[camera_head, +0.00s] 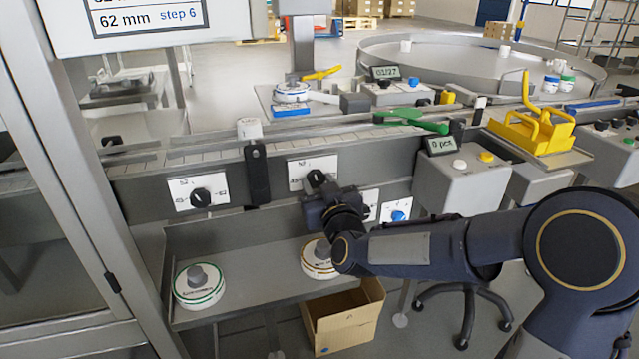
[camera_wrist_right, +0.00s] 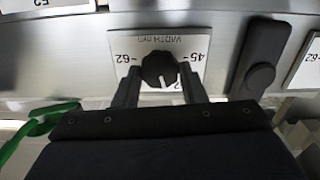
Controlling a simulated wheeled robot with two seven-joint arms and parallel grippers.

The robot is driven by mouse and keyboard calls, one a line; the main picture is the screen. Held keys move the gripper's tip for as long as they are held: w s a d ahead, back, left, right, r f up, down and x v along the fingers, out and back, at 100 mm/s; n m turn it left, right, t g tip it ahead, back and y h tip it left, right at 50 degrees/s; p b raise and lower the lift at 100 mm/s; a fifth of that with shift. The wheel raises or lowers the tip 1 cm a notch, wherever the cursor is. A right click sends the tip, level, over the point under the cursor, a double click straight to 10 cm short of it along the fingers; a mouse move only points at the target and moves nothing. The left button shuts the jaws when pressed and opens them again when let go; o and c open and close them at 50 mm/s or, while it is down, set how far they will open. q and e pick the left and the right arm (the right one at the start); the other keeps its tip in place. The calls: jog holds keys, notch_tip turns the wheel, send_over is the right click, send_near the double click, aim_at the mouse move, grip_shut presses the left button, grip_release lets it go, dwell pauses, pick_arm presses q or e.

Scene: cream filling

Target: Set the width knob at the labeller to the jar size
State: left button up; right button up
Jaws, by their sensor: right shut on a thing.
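The width knob (camera_wrist_right: 158,66) is black, on a white plate (camera_wrist_right: 192,47) marked "WIDTH mm". The plate appears upside down in the wrist view, with 62 at left, 45 at right and a partly hidden figure at the bottom. The knob's white mark points down toward that figure, between 45 and 62. My right gripper (camera_wrist_right: 160,74) is shut on the knob, one finger on each side. In the head view the knob (camera_head: 316,178) shows just above my right gripper (camera_head: 322,192). A sign (camera_head: 150,17) at top left reads "62 mm", "step 6". My left gripper is not in view.
Another black knob (camera_head: 200,198) on a similar plate is at left. A dark upright bracket (camera_head: 257,172) stands between the two plates. Below are a shelf (camera_head: 245,262) with two round white-topped reels and an open cardboard box (camera_head: 343,318). A blue knob (camera_head: 398,216) is at right.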

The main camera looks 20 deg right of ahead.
dwell(0.4)
jog(key=o, duration=1)
jog(key=shift+s, duration=0.1)
jog(key=s, duration=0.7)
jog(key=shift+s+d+p, duration=0.1)
jog(key=shift+s+p, duration=0.25)
jog(key=shift+p, duration=0.05)
